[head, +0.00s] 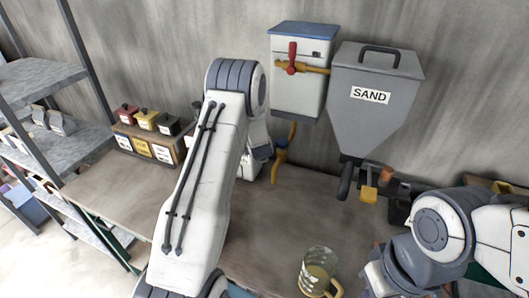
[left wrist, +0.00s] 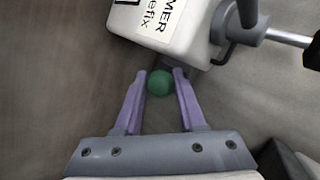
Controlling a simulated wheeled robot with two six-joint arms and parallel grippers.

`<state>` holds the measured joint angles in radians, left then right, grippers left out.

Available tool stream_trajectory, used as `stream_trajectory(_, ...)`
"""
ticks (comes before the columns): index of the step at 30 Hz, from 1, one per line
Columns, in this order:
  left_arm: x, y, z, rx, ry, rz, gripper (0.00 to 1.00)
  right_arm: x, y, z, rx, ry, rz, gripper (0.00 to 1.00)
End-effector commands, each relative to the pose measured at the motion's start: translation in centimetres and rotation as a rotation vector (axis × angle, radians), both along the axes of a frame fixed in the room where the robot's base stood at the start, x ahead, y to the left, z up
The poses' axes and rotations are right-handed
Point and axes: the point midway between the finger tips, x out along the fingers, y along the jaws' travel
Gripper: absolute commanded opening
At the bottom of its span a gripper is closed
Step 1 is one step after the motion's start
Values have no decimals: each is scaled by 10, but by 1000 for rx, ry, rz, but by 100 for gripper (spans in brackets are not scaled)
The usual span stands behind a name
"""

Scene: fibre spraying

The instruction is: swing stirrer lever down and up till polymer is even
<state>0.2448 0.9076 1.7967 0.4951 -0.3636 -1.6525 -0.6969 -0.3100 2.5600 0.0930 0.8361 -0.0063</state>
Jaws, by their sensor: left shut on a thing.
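In the left wrist view, a white polymer container (left wrist: 165,30) with a partly cut-off printed label shows at the top. My left gripper (left wrist: 160,73) has its two purple fingers on either side of a green ball knob (left wrist: 159,85), just below the container. The knob looks like the end of the stirrer lever; its rod is hidden. In the head view my left arm covers the gripper and most of the polymer container. My right arm is at the lower right, and its gripper does not show. The polymer inside the container is not visible.
A grey SAND hopper (head: 376,85) and a white dispenser (head: 298,75) with a red handle hang on the wall. A glass jug (head: 319,272) stands on the table (head: 285,225). Small bins (head: 148,140) stand at the left. A metal rod (left wrist: 290,38) sticks out beside the container.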

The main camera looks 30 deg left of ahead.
Motion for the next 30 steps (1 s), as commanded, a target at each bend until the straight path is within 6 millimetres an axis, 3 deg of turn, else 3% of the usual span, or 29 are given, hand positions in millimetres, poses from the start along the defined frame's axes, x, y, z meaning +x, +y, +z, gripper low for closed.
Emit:
stream_trajectory(8,0,0,-1,0,1,-1,0,0,0,0,0,0,0,0)
stream_trajectory(9,0,0,0,1,0,-1,47,0,0,0,0,0,0,0)
stream_trajectory(10,0,0,0,1,0,-1,51,0,0,0,0,0,0,0)
stream_trajectory(22,-3,-2,5,1,-3,0,51,0,0,-3,0,0,-1,0)
stream_trajectory(30,-29,-17,35,2,-5,-2,51,0,0,-14,0,0,-2,0)
